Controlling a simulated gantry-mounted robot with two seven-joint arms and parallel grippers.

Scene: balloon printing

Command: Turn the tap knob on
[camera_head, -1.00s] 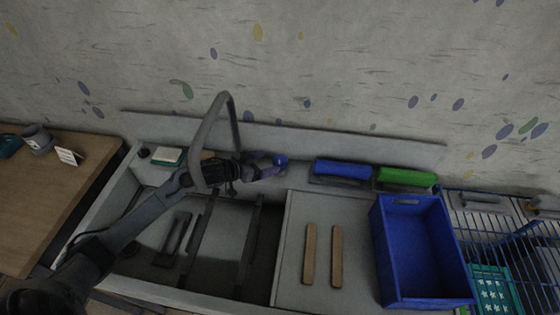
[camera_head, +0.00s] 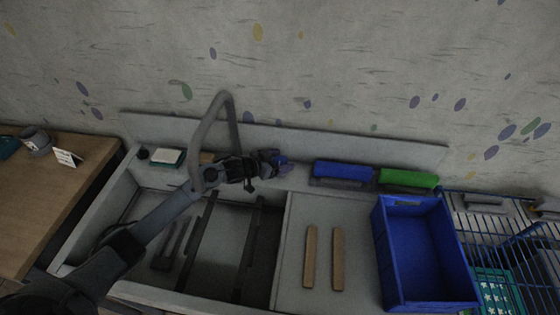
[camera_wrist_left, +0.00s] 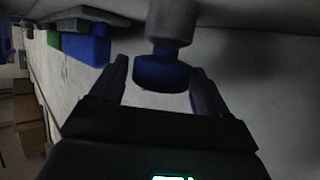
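The tap knob (camera_head: 281,160) is blue and mostly hidden by my gripper in the head view. In the left wrist view the blue knob (camera_wrist_left: 162,73) sits on a grey stem between my two fingers. My left gripper (camera_head: 277,163) is open, with one finger on each side of the knob. In the wrist view a gap shows between the knob and each finger of the gripper (camera_wrist_left: 160,88). The grey tap spout (camera_head: 211,127) arches up beside my left wrist, over the sink. My right gripper is not in view.
The sink basin (camera_head: 222,252) lies below my left arm. A blue block (camera_head: 343,170) and a green block (camera_head: 408,178) sit on the ledge right of the knob. A blue crate (camera_head: 384,252) and two wooden bars (camera_head: 310,257) are on the right counter.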

